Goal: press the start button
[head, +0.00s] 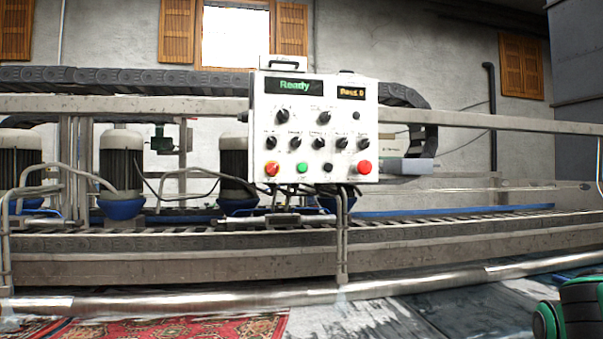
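A white control panel (315,130) stands upright on the machine frame near the middle of the head view. Its left display (293,87) reads "Ready", and a smaller display (351,93) sits at its right. Black knobs fill the rows above. The button labels are too small to read. My gripper is not visible; a green and black part at the lower right corner may be mine.
The long scrubber machine with metal rails (180,266) spans the view behind and below the panel. A patterned red rug (180,326) and a wet grey surface (390,318) lie in front. Nothing blocks the panel's face in this view.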

